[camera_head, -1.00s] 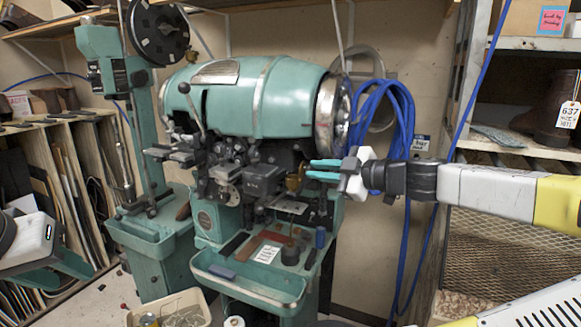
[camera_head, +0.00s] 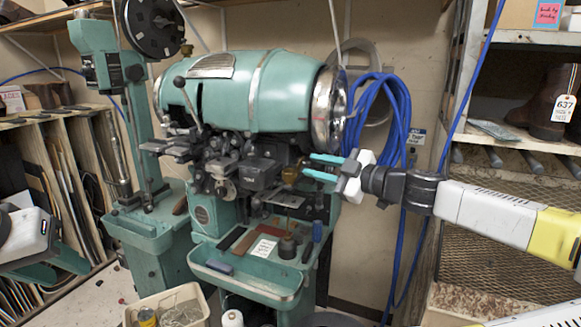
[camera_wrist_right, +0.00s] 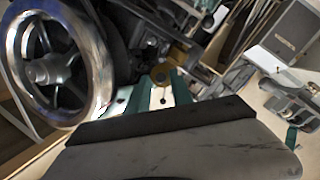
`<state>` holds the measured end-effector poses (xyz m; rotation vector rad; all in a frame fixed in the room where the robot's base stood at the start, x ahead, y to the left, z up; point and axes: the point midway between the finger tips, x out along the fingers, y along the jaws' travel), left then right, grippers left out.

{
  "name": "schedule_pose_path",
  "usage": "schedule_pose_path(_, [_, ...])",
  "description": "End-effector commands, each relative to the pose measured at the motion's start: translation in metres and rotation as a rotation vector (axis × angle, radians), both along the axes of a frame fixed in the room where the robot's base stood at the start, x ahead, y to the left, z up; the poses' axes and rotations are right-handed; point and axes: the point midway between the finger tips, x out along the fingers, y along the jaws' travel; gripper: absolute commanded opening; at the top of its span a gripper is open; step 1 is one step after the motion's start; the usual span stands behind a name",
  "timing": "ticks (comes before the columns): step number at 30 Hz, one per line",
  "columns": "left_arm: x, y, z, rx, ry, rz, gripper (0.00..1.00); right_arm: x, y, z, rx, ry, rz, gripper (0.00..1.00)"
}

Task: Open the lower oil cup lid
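The sole stitcher (camera_head: 255,100) is a teal machine with a large barrel-shaped body. A small brass oil cup (camera_head: 291,174) sits low on its right side, below the barrel. It also shows in the right wrist view (camera_wrist_right: 160,74), straight ahead between my fingers. I cannot make out whether its lid is open. My right gripper (camera_head: 312,167) has teal fingers pointing left at the cup, spread apart with a gap between them. The fingertips are close to the cup; contact is unclear. My left gripper (camera_head: 50,262) is at the far left, cut by the frame edge, away from the cup.
A shiny handwheel (camera_wrist_right: 60,65) is close on the left in the right wrist view. A coiled blue hose (camera_head: 385,110) hangs behind my right gripper. A teal tray (camera_head: 245,282) juts out below. Metal shelving (camera_head: 510,150) stands at the right.

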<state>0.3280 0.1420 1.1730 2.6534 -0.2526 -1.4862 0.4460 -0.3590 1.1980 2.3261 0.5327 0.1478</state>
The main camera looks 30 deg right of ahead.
Motion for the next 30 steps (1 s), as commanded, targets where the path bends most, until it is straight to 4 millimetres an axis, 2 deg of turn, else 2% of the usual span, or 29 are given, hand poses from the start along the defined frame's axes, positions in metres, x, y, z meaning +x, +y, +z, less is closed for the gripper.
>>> schedule_pose_path(12, [0.000,0.000,0.000,0.000,0.000,0.000,0.36,-0.004,-0.002,0.000,-0.001,0.000,-0.001,0.37])
schedule_pose_path(24, [0.000,0.000,0.000,0.000,0.000,0.000,0.36,-0.059,-0.029,0.003,0.001,-0.002,-0.005,0.37])
schedule_pose_path(30, [0.000,0.000,0.000,0.000,0.000,0.000,0.36,-0.071,-0.033,0.004,0.001,0.000,-0.001,0.37])
